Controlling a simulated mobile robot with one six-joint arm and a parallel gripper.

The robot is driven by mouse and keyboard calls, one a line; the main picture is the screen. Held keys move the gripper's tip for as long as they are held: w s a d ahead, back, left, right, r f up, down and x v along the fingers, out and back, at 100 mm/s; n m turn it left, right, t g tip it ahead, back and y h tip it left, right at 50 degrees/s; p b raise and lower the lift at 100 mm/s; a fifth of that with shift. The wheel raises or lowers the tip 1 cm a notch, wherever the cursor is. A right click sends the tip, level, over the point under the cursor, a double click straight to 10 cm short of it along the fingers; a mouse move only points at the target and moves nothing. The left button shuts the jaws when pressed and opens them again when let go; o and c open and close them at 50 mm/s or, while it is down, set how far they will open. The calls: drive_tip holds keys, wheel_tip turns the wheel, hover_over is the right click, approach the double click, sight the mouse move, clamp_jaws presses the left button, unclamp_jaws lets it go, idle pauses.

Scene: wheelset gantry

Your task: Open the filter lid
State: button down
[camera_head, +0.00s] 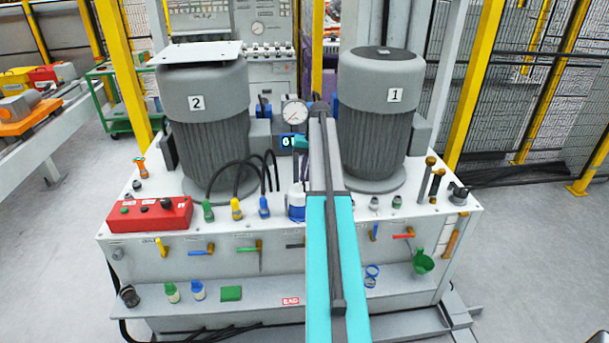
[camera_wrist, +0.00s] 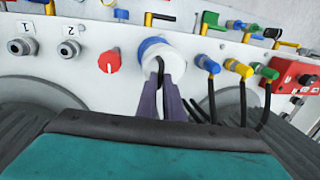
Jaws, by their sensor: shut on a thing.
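The filter lid (camera_wrist: 150,45) is a round blue and white cap on the white top of the unit. In the head view the blue and white filter (camera_head: 296,212) stands just left of my arm, which partly hides it. My gripper (camera_wrist: 161,68) reaches onto the lid, its two purple fingers close together and shut on it. The fingertips cover part of the lid, so the exact grip is hard to see. The lid looks seated; I see no gap under it.
Motors 2 (camera_head: 208,110) and 1 (camera_head: 378,110) stand on either side. Beside the lid are a red knob (camera_wrist: 110,62) and blue (camera_wrist: 207,64), yellow (camera_wrist: 238,68) and green (camera_wrist: 265,72) hose connectors. A red control box (camera_head: 150,215) sits at the left.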

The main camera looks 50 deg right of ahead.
idle(0.6)
drive_tip(key=shift+a, duration=0.35)
drive_tip(key=shift+d, duration=0.25)
drive_tip(key=shift+s+d, duration=0.1)
